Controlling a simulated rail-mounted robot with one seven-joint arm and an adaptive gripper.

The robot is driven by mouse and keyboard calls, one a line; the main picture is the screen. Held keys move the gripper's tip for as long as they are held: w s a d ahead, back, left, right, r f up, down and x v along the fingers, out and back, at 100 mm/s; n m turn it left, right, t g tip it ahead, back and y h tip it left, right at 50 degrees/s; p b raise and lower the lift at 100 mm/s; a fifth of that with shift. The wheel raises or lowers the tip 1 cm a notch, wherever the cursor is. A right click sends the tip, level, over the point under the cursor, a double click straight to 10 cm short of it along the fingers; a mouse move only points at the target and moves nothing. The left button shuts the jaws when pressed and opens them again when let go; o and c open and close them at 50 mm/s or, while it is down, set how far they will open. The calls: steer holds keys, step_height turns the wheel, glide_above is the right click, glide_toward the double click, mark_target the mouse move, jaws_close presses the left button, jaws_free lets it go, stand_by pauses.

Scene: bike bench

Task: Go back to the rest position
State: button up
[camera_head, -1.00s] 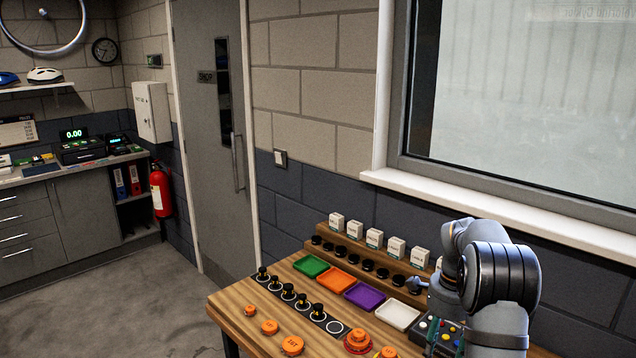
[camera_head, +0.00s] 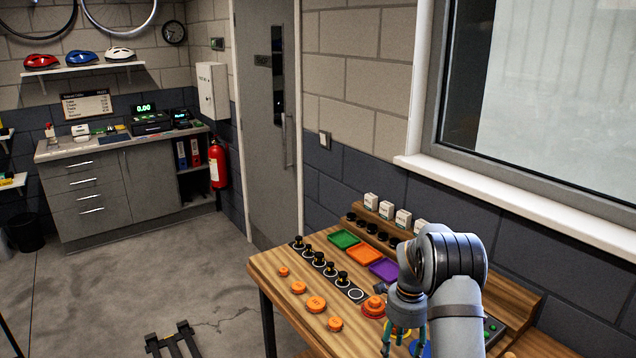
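My gripper (camera_head: 403,343) hangs at the lower right, pointing down over the front part of the wooden bench (camera_head: 268,264). Its fingers appear apart, and I see nothing held between them. My arm rises behind it and hides the right part of the bench. An orange piece on a red base (camera_head: 374,306) is close beside my gripper. A blue round thing (camera_head: 424,350) shows partly behind the fingers.
Green (camera_head: 343,239), orange (camera_head: 364,254) and purple (camera_head: 384,270) trays lie near the back of the bench. Black knobs on a strip (camera_head: 330,270) stand to their left. Small white boxes (camera_head: 387,210) line the back riser. Open floor (camera_head: 180,275) lies left of the bench.

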steer(key=shift+a+f, duration=0.3)
steer(key=shift+a, duration=0.5)
steer(key=shift+w+a+f+p, duration=0.35)
steer(key=shift+a+f, duration=0.2)
steer(key=shift+a, duration=0.05)
steer(key=shift+s, duration=0.1)
steer(key=shift+d+r, duration=0.1)
